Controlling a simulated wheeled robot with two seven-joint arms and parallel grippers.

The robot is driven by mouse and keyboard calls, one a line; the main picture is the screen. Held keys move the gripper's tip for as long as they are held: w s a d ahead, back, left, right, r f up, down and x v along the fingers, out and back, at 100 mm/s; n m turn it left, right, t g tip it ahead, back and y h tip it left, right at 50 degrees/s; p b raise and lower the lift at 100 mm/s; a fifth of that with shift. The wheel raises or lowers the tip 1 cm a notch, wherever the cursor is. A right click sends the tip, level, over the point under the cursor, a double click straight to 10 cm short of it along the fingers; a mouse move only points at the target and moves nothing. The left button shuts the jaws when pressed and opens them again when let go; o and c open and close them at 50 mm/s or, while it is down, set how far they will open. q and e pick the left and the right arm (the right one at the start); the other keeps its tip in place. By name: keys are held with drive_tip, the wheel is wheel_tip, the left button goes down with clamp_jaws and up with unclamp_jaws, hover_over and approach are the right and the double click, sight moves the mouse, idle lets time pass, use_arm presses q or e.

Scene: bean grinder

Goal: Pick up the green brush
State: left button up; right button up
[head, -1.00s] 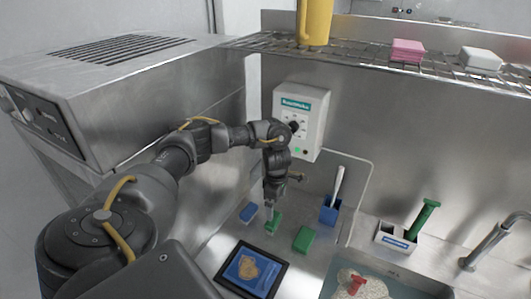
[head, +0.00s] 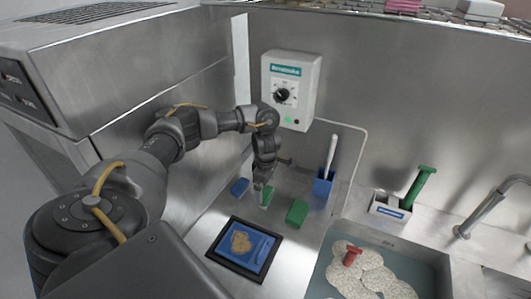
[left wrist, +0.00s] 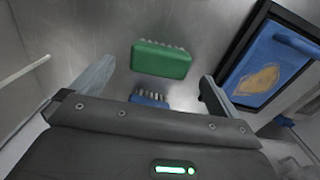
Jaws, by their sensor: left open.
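The gripper is open and I see nothing held. Whether the fingers touch the brush is unclear. My right gripper is not seen.
A blue brush (head: 239,187) lies left of the green one and shows in the wrist view (left wrist: 150,98). A black-rimmed tray (head: 213,253) is in front. A blue holder (head: 323,187), a white caddy with green-handled brush (head: 391,206) and a sink (head: 439,268) stand right.

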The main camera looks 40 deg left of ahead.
sight(265, 193)
use_arm(q)
wheel_tip(265, 193, down, 5)
drive_tip(key=b, duration=0.3)
drive_tip(key=shift+r, duration=0.1)
drive_tip(key=shift+r, duration=0.1)
drive_tip(key=shift+c, duration=0.4)
drive_tip(key=c, duration=1)
